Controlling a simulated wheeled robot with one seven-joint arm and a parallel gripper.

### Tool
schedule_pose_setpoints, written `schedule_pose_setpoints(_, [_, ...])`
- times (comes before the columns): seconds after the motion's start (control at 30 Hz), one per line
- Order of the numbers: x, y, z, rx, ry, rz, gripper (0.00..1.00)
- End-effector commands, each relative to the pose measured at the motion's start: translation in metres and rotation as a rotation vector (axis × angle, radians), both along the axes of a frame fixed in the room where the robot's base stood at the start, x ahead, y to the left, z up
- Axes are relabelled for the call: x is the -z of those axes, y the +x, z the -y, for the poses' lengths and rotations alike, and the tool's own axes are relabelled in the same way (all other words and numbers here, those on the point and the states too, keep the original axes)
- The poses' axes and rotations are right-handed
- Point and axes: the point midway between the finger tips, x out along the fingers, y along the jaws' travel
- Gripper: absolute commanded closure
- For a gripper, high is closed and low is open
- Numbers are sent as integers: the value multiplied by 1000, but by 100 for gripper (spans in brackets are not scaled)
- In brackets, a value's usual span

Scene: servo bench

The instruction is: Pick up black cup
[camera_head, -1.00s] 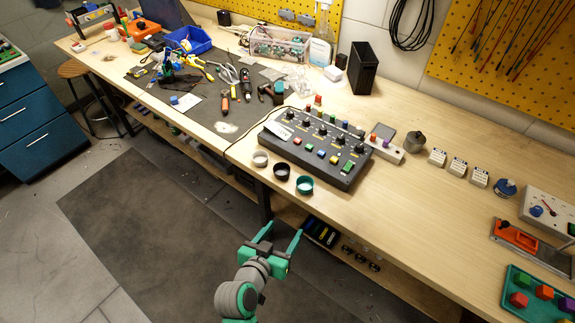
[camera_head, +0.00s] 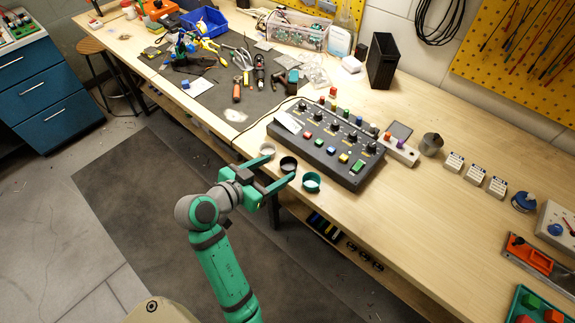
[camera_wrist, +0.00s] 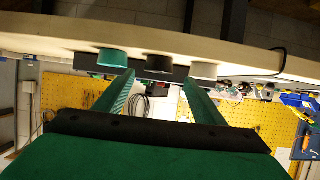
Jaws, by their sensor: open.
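The black cup (camera_head: 288,164) stands on the front edge of the wooden bench, between a white-grey cup (camera_head: 267,150) on its left and a teal cup (camera_head: 312,182) on its right. My gripper (camera_head: 270,174) is open and empty just in front of the black cup, its fingers pointing towards it. In the wrist view, which is upside down, the black cup (camera_wrist: 159,63) shows beyond and between the two spread fingertips (camera_wrist: 158,80). The teal cup (camera_wrist: 112,58) and the pale cup (camera_wrist: 203,70) flank it there.
A black control box (camera_head: 325,141) with knobs and coloured buttons sits close behind the cups. A grey mat (camera_head: 222,85) with tools lies to the left. A small metal pot (camera_head: 431,144) stands to the right. The bench front edge runs just before the cups.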

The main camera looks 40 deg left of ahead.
Motion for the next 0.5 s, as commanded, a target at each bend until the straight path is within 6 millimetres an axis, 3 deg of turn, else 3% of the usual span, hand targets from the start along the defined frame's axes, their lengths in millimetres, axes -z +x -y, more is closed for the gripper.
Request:
schedule_pose_setpoints(0.27, [8, 18, 2, -1, -1, 0, 37])
schedule_pose_setpoints(0.5, [22, 46, 3, -4, 0, -1, 37])
